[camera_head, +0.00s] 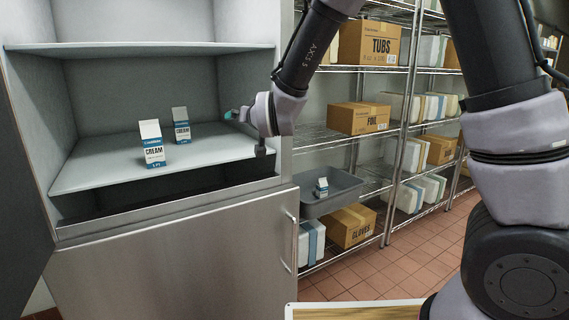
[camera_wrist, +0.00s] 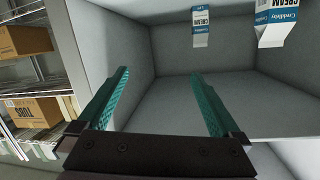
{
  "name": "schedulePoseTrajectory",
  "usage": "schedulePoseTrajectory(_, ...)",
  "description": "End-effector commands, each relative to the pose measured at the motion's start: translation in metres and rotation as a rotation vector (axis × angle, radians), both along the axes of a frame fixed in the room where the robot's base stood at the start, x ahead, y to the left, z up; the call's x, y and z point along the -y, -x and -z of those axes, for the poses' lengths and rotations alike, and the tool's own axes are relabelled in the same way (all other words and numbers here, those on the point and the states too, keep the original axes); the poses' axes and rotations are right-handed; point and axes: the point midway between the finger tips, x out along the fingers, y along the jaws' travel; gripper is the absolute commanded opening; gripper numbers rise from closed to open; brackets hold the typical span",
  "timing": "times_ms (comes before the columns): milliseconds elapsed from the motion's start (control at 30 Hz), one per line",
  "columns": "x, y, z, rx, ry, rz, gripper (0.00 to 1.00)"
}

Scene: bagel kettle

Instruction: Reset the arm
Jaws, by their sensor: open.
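My gripper (camera_head: 232,115) is at the right side of the open fridge's shelf, in front of and right of the cream cartons. In the wrist view, my gripper (camera_wrist: 159,75) has its two teal fingers spread wide with nothing between them. A front cream carton (camera_head: 152,143) and a back cream carton (camera_head: 181,125) stand upright on the shelf (camera_head: 100,175). The wrist view also shows a cream carton (camera_wrist: 203,27) and another one (camera_wrist: 272,22) at the top right, apart from the fingers.
An upper shelf (camera_head: 130,47) is above the cartons. The fridge's right wall is close to my gripper. A grey tray (camera_head: 345,190) to the right holds a small carton (camera_head: 321,187). Wire racks with a foil box (camera_head: 358,118) and a tubs box (camera_head: 368,43) stand behind.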

Motion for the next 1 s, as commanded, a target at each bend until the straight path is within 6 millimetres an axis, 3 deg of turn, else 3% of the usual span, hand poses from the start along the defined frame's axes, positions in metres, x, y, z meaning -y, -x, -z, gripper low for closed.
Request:
schedulePoseTrajectory(133,0.063,-0.009,-0.031,-0.117,-0.047,0.046,1.0)
schedulePoseTrajectory(267,0.129,0.002,-0.056,-0.246,-0.078,0.083,1.0)
schedulePoseTrajectory(467,0.225,0.053,-0.08,-0.432,-0.096,0.143,1.0)
schedulePoseTrajectory(600,0.283,0.108,-0.086,-0.554,-0.094,0.205,1.0)
schedulePoseTrajectory(800,0.337,0.189,-0.081,-0.705,-0.09,0.308,1.0)
schedulePoseTrajectory(1000,0.355,0.232,-0.074,-0.785,-0.094,0.369,1.0)
